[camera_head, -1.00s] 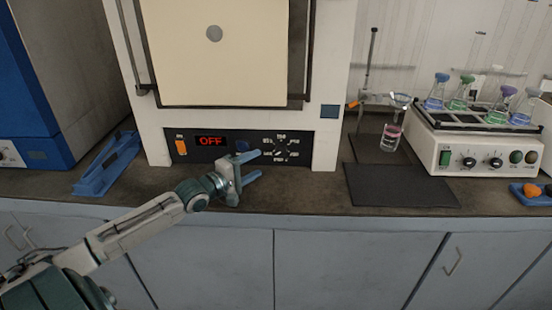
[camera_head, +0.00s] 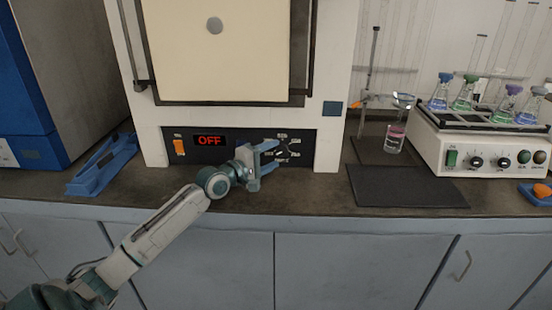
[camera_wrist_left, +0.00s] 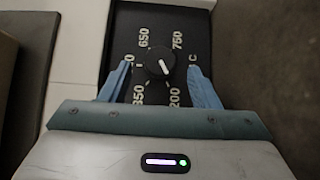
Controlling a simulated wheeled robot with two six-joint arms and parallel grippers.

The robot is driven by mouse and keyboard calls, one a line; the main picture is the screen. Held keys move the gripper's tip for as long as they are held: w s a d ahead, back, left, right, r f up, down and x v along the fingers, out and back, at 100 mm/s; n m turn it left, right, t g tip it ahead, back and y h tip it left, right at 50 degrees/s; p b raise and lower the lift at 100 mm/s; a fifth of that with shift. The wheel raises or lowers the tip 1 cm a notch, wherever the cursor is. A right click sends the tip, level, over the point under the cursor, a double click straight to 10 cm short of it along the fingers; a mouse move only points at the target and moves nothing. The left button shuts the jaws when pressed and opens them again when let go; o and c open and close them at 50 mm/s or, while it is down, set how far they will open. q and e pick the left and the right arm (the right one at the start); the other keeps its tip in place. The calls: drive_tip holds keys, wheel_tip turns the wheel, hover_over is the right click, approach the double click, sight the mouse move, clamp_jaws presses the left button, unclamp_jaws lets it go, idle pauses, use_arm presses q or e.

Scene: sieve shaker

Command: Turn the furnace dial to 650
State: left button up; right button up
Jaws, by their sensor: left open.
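The furnace (camera_head: 325,60) has a black front panel with a red display (camera_head: 209,140) reading OFF. The dial (camera_head: 287,149) sits at the panel's right, partly behind my fingers. In the left wrist view the dial (camera_wrist_left: 160,64) is a dark round knob with a white mark that appears to lean to the lower right. The label 650 (camera_wrist_left: 143,37) is at its upper left, 750 at its upper right. My left gripper (camera_head: 276,156) is open, with its blue fingers on either side of the dial and apart from it. My right gripper is not in view.
An orange switch (camera_head: 179,148) is left of the display. A blue rack (camera_head: 103,165) lies left of the furnace. At right are a dark mat (camera_head: 407,188), a stand with a beaker (camera_head: 395,138) and a white shaker (camera_head: 480,155) with flasks. The counter before the furnace is clear.

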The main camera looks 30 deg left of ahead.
sight(282, 150)
use_arm(q)
drive_tip(key=shift+x, duration=1.2)
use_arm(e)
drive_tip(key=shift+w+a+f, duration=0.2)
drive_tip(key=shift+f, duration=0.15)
